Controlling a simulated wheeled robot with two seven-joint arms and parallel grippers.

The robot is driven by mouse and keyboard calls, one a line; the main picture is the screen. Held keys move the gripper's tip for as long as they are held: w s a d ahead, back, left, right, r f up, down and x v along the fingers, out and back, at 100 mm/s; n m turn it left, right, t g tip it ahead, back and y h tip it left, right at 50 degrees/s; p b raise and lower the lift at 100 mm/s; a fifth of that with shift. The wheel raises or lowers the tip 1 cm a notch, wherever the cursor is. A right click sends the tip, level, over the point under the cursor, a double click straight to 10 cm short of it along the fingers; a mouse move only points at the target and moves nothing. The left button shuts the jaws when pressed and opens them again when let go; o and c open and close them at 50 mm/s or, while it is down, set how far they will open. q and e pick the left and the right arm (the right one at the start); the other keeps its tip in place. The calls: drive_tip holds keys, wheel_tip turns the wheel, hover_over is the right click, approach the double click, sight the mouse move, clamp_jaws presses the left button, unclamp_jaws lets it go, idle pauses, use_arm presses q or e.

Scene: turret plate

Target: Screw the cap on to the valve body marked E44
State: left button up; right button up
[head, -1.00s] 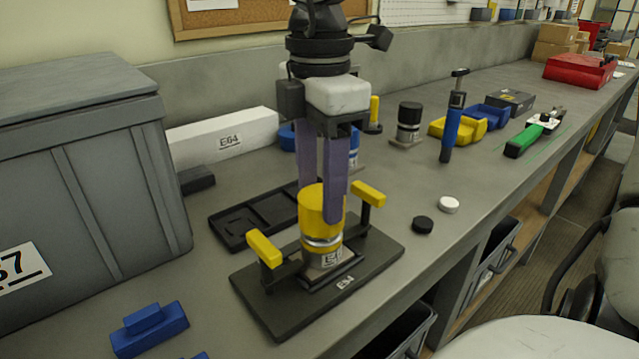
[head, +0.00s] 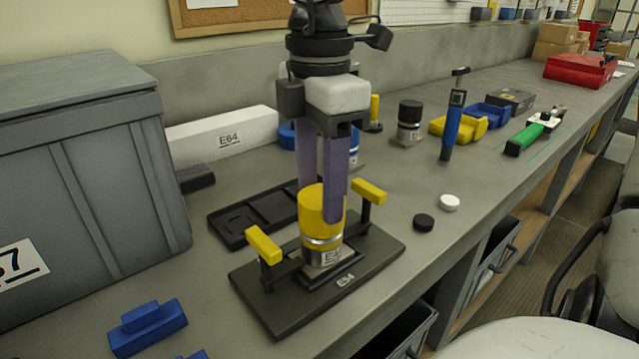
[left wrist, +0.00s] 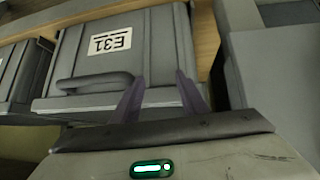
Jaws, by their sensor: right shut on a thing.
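A yellow cap (head: 316,212) sits on top of a metal valve body (head: 322,257), upright in the dark fixture plate (head: 285,311). The body's label starts with E4; its last character is hard to read. The plate's own label is too small to read surely. My right gripper (head: 321,203) points straight down and is shut on the yellow cap, one finger in front and one behind. Whether the threads are engaged is hidden. My left gripper (left wrist: 163,95) shows only in the left wrist view, open and empty, in front of a grey bin marked E31 (left wrist: 150,65).
Two yellow clamp handles (head: 264,245) (head: 369,191) flank the valve. A black tray (head: 235,232) lies behind it. A black disc (head: 423,223) and a white disc (head: 449,203) lie right. A large grey bin (head: 85,190) and blue block (head: 147,328) stand left.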

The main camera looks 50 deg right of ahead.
drive_tip(key=o, duration=1.1)
drive_tip(key=shift+o, duration=0.2)
drive_tip(key=shift+r, duration=0.4)
use_arm(q)
drive_tip(key=shift+w+d+r+p, duration=0.15)
drive_tip(key=shift+r+p, duration=0.1)
drive_tip(key=shift+r, duration=0.25)
drive_tip(key=shift+w+d+r+p, duration=0.15)
drive_tip(key=shift+r+p, duration=0.1)
drive_tip(key=shift+r, duration=0.25)
use_arm(e)
wheel_tip(320, 180, up, 10)
drive_tip(key=shift+f, duration=0.25)
